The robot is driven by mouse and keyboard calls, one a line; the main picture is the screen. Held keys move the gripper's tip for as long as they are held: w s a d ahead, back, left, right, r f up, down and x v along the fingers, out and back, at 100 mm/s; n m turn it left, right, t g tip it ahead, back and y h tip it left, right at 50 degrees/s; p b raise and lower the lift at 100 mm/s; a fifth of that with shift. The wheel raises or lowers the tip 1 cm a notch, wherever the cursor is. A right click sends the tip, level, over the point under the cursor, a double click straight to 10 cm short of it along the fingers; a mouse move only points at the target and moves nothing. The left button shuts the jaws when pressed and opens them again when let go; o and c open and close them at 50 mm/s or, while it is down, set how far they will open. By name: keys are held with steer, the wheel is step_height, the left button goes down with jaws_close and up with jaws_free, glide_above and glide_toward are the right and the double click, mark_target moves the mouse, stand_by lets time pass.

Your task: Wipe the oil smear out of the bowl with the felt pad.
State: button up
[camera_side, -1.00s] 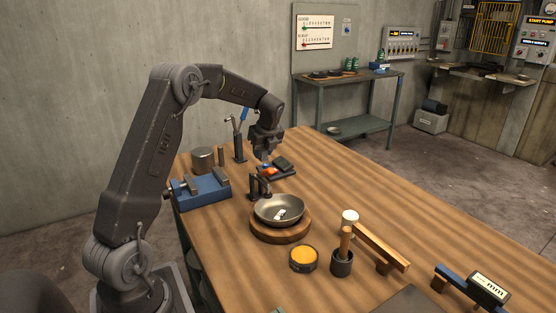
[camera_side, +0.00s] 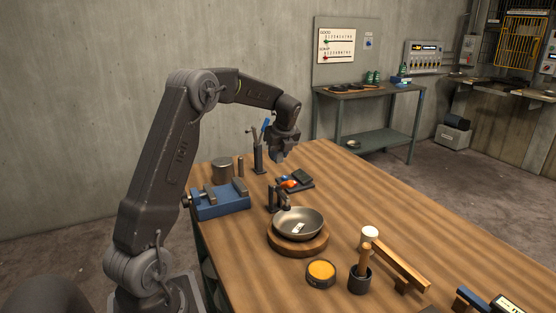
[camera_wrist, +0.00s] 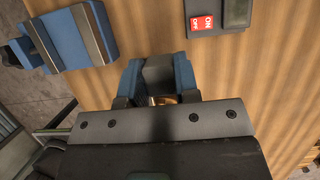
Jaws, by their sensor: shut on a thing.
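The metal bowl (camera_side: 311,219) sits on a round wooden base (camera_side: 297,246) on the table. A small white patch with dark marks lies inside it; I cannot make out an oil smear. My gripper (camera_side: 279,158) is in the air behind the bowl, above the table and clear of the bowl. In the wrist view my gripper (camera_wrist: 158,78) shows blue fingers shut on a dark grey block (camera_wrist: 158,70), which looks like the felt pad. The underside of the block is hidden.
A dark device with a red ON/OFF switch (camera_wrist: 203,22) lies near my gripper. A blue vise (camera_side: 221,203) is at left. An orange-topped tin (camera_side: 321,271) and a dark cup (camera_side: 359,279) stand in front.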

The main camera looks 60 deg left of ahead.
steer(key=v, duration=0.2)
steer(key=shift+w+d+r, duration=0.1)
steer(key=shift+d+r, duration=0.05)
steer(key=shift+r, duration=0.15)
steer(key=s+d, duration=0.2)
steer(key=d, duration=1.7)
steer(key=shift+a+f, duration=0.2)
steer(key=shift+f, duration=5.85)
steer(key=shift+s+d+f, duration=0.3)
steer(key=shift+s+f, duration=0.05)
steer(key=shift+s+d+r, duration=0.15)
steer(key=shift+s+d, duration=0.2)
steer(key=shift+s, duration=0.2)
steer(key=shift+s+d+r, duration=0.1)
steer(key=shift+s+d, duration=0.25)
steer(key=shift+s, duration=0.2)
steer(key=w+a, duration=0.1)
steer(key=w, duration=0.1)
steer(key=shift+w+a, duration=0.35)
steer(key=shift+a, duration=0.05)
steer(key=shift+w+a+r, duration=0.1)
steer(key=shift+w+r, duration=0.05)
steer(key=shift+r, duration=0.15)
step_height(320, 180, up, 7)
steer(key=shift+f, duration=0.25)
steer(key=shift+f, duration=0.1)
